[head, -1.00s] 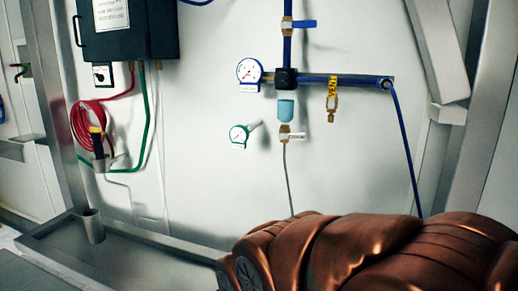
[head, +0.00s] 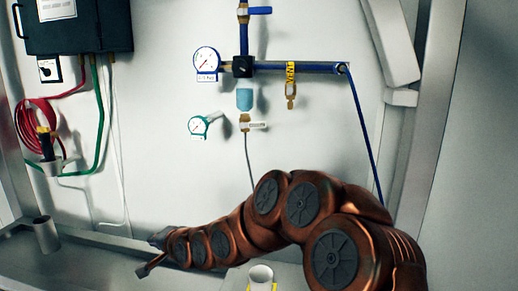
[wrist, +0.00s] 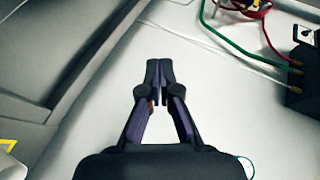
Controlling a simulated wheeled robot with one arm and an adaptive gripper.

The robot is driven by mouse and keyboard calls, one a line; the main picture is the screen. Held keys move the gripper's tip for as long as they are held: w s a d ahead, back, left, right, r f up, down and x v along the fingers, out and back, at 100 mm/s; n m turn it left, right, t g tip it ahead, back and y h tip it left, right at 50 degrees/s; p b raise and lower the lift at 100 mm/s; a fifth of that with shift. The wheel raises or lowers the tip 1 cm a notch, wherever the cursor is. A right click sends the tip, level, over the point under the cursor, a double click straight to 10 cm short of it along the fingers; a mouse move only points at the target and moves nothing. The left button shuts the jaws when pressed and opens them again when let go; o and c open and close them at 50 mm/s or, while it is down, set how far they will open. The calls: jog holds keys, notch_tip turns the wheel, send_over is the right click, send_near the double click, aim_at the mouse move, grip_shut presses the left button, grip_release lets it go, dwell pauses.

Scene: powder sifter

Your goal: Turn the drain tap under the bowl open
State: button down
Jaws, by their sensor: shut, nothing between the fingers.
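The blue translucent bowl (head: 244,99) hangs under the dark regulator block on the back wall. The small brass drain tap (head: 244,122) sits just below it, with a pale labelled lever (head: 257,125) pointing right, across the vertical line. A thin grey tube runs down from the tap. My gripper (head: 150,254) is low and to the left of the tap, well apart from it. In the wrist view my gripper (wrist: 161,70) has its fingertips together, with nothing between them. The wrist view does not show the tap.
A green-rimmed gauge (head: 198,126) juts out left of the tap. Another gauge (head: 207,61) and a brass vent valve (head: 291,88) flank the regulator. A red hose coil (head: 38,121) hangs left. A metal cup (head: 46,234) and a white cup (head: 261,276) stand below.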

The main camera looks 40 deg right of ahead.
jog(key=w+d+r+m+t+h+b, duration=0.1)
jog(key=w+d+r+m+t+h, duration=0.1)
jog(key=w+d+r+m+t, duration=0.45)
jog(key=m+g+h+p, duration=0.1)
jog(key=m+g+h, duration=0.1)
jog(key=m+h, duration=2)
send_near(252, 125)
jog(key=w+d+r+m+y, duration=0.1)
jog(key=d+r+m+y, duration=0.15)
jog(key=d, duration=0.35)
jog(key=shift+w+a+r+n+h, duration=0.1)
jog(key=shift+r+n+h, duration=0.05)
jog(key=shift+r+n, duration=0.2)
jog(key=shift+w+a+r+n+h, duration=0.15)
jog(key=shift+r+n, duration=0.1)
jog(key=shift+r, duration=0.25)
jog(key=shift+a+n+t+y, duration=0.1)
jog(key=shift+n+t+y, duration=0.15)
jog(key=shift+n+y, duration=0.2)
